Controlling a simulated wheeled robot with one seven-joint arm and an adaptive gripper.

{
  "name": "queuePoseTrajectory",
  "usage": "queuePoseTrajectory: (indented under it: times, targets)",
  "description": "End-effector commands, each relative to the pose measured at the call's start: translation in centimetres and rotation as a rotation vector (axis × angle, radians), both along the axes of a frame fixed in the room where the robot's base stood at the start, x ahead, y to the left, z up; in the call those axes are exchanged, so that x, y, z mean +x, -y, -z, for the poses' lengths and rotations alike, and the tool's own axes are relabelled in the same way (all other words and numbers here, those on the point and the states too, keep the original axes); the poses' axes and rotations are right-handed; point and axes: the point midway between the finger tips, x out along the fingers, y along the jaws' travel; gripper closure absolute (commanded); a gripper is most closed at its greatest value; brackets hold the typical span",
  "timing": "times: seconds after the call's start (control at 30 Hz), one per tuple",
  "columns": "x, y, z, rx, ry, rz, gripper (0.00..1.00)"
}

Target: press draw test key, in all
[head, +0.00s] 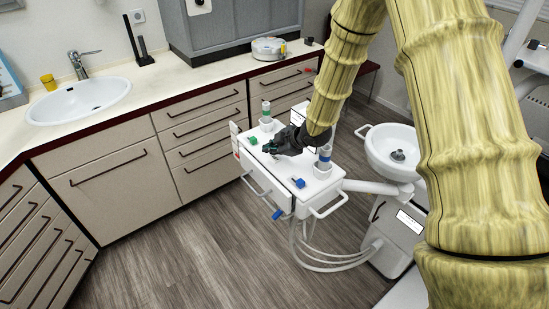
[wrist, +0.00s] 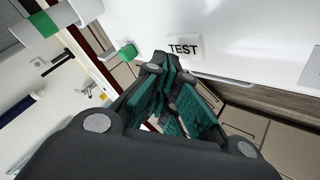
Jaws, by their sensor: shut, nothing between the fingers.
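A pale key marked TEST (wrist: 184,48) lies on the white top of the dental unit in the wrist view. My gripper (wrist: 167,72) is shut and empty, with its dark tips right beside the key's lower left edge in that view. I cannot tell whether the tips touch the surface. In the head view my gripper (head: 272,147) is low over the middle of the white unit (head: 275,169). The key cannot be made out there, around the gripper.
On the unit stand a green block (head: 252,140), a blue block (head: 299,183), a green-banded cylinder (head: 266,113) and a blue-banded cylinder (head: 324,158). A white basin (head: 378,150) is at the right. The counter with a sink (head: 78,101) runs behind. The floor at front left is clear.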

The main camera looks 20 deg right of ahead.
Motion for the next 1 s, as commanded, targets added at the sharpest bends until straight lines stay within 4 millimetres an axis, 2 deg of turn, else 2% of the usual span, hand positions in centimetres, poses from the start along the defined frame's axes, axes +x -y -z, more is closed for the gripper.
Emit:
queuePoseTrajectory:
  times: [1.0]
  targets:
    - [-0.01, -0.03, 0.97, 0.0, 0.0, 0.0, 1.0]
